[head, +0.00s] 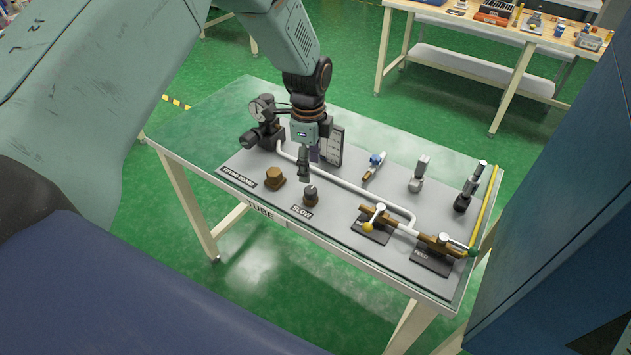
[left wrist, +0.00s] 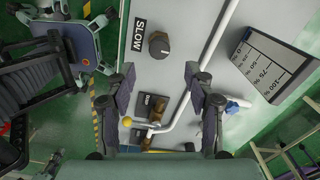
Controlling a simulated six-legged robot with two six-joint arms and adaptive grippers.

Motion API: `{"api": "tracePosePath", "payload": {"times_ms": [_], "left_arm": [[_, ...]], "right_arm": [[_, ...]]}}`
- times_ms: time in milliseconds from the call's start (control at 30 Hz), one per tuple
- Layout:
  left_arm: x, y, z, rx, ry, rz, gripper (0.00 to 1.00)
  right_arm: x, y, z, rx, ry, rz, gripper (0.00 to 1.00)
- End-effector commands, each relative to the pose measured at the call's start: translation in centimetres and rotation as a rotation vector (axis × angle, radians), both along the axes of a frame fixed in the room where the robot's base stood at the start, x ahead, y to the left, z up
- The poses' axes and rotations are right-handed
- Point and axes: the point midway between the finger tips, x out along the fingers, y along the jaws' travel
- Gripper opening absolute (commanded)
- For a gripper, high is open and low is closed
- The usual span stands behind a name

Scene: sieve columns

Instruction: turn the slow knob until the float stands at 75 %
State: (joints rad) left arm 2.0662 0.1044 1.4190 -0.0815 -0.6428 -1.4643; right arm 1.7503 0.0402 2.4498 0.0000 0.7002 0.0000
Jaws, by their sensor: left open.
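My left gripper (head: 304,178) points down just above the knob in the head view. In the left wrist view its two fingers (left wrist: 162,80) are spread and nothing is between them. The percent scale (left wrist: 262,68) is a white panel with marks including 50, 75 and 100 %. I cannot make out the float. My right gripper is not in view.
A brown knob (head: 275,177) stands left of the slow knob. A pale pipe (head: 350,185) runs along the board to brass valves (head: 376,214), one with a yellow handle end. A gauge assembly (head: 264,120) stands at the back left. Upright fittings (head: 419,174) stand at the right.

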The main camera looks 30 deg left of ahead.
Motion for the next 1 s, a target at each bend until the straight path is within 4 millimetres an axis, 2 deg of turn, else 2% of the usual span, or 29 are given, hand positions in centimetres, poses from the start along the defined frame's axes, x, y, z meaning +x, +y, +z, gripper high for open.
{"api": "tracePosePath", "payload": {"times_ms": [167, 400, 600, 767, 1000], "left_arm": [[-0.3, 0.0, -0.7, 0.001, 0.007, -0.013, 0.54], [-0.5, -0.1, -4.4, 0.000, 0.007, -0.011, 0.54], [-0.5, -0.1, -6.9, 0.001, 0.006, -0.011, 0.54], [-0.3, -0.2, -7.6, 0.001, 0.004, -0.011, 0.54], [-0.2, -0.3, -7.7, 0.001, 0.004, -0.011, 0.54]], "right_arm": [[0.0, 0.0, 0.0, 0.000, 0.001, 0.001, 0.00], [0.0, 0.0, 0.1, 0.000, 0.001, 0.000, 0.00], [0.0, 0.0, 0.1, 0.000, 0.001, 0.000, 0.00], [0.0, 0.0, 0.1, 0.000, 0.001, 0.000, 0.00], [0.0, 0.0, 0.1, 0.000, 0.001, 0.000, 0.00]]}}
